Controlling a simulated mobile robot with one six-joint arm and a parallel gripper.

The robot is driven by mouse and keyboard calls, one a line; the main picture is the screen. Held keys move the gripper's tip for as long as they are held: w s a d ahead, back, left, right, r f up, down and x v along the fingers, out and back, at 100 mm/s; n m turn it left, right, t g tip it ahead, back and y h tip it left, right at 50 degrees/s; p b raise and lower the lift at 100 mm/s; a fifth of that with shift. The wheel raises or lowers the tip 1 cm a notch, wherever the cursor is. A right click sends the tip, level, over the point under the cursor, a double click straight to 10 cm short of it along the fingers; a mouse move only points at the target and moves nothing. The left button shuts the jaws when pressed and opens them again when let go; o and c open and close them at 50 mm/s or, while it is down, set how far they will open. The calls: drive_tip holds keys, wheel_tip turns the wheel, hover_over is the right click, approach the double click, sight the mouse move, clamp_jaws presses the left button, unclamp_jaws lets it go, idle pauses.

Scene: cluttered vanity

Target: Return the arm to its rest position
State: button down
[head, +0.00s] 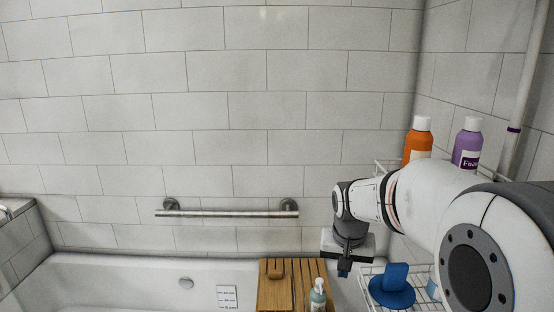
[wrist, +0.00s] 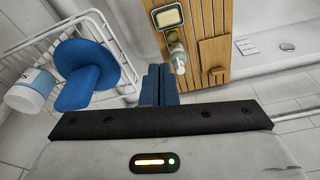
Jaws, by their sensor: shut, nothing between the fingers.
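My gripper (head: 345,269) hangs from my white arm at the right of the head view, pointing down beside the wooden bath board. In the wrist view its blue fingers (wrist: 157,84) are together with nothing between them. A pump bottle (wrist: 177,58) stands on the wooden board (wrist: 212,85) just beyond the fingertips in that view. The gripper appears apart from the bottle and the board. My arm hides part of the wire rack and the corner behind it.
A wire rack (wrist: 30,45) holds a blue object (wrist: 85,75) and a white tub (wrist: 30,90). Orange (head: 418,140) and purple (head: 467,144) bottles stand on an upper rack. A grab bar (head: 228,213) crosses the tiled wall above the bathtub (head: 130,275). Open space lies left of the arm.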

drive_tip(key=s+n, duration=0.2)
drive_tip(key=s, duration=1.8)
drive_tip(key=shift+a+r+n+y+p, duration=0.2)
drive_tip(key=shift+n+y+p, duration=0.1)
drive_tip(key=shift+p, duration=0.1)
drive_tip(key=shift+d, duration=0.1)
